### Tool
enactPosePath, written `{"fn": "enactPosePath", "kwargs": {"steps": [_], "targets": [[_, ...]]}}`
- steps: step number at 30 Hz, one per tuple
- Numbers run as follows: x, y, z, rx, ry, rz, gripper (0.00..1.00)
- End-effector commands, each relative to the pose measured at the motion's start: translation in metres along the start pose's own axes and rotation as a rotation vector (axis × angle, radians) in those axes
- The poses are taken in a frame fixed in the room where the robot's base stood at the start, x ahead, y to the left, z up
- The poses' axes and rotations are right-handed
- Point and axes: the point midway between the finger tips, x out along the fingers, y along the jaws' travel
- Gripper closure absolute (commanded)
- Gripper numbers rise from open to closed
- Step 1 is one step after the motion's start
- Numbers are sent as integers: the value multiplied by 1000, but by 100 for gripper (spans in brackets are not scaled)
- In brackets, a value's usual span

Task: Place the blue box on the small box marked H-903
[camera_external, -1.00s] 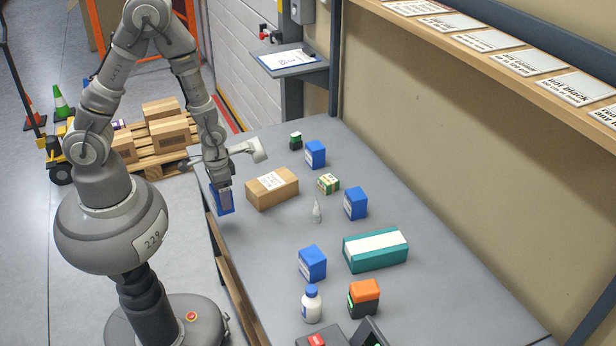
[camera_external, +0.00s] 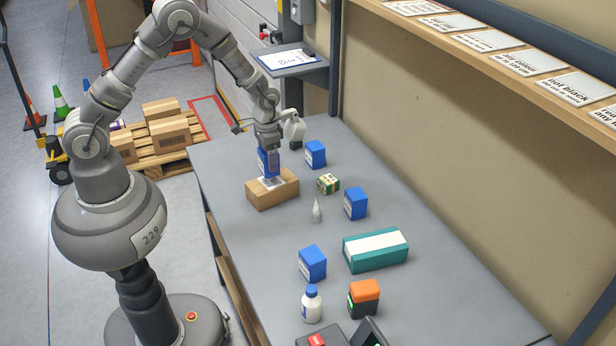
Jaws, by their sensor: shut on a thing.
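My gripper (camera_external: 268,150) is shut on a blue box (camera_external: 268,163) and holds it upright over a brown cardboard box (camera_external: 272,194). The cardboard box has a white label on top, partly covered by the held box; its marking is too small to read. The held box is at or just above the label; I cannot tell whether it touches. Other blue boxes stand on the table: one at the back (camera_external: 315,154), one to the right (camera_external: 355,203) and one nearer the front (camera_external: 312,263).
A small green and yellow box (camera_external: 328,184) and a small white bottle (camera_external: 316,211) stand right of the cardboard box. A teal box (camera_external: 375,251), a white bottle with blue cap (camera_external: 311,304) and an orange-topped box (camera_external: 363,298) are nearer the front. The table's left front is clear.

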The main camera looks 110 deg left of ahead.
Motion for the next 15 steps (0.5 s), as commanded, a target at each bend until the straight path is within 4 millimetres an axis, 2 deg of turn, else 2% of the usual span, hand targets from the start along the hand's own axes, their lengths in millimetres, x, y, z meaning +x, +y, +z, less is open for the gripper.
{"fn": "enactPosePath", "kwargs": {"steps": [2,7,15], "targets": [[4,0,-7,0,0,0,67],[35,0,-5,0,-1,0,67],[36,0,-6,0,1,0,67]]}}
